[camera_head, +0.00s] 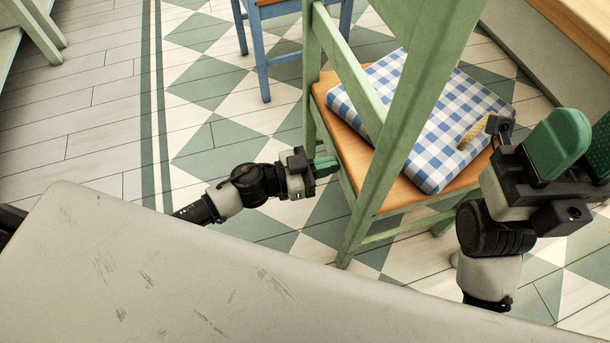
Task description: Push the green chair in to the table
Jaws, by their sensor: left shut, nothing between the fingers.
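The green chair (390,160) stands in the middle right, its slatted back towards me. It has a wooden seat with a blue-and-white checked cushion (425,120) on it. My right gripper (580,146) is raised at the right edge, in front of the seat's right side and partly cut off by the frame. Its finger gap is unclear. The table cannot be identified for certain.
A blue chair (265,50) stands at the top. A wood-topped piece of furniture (580,28) with a pale side is at the top right. Pale green furniture legs (38,30) show at the top left. The plank and checkered floor (105,120) on the left is clear.

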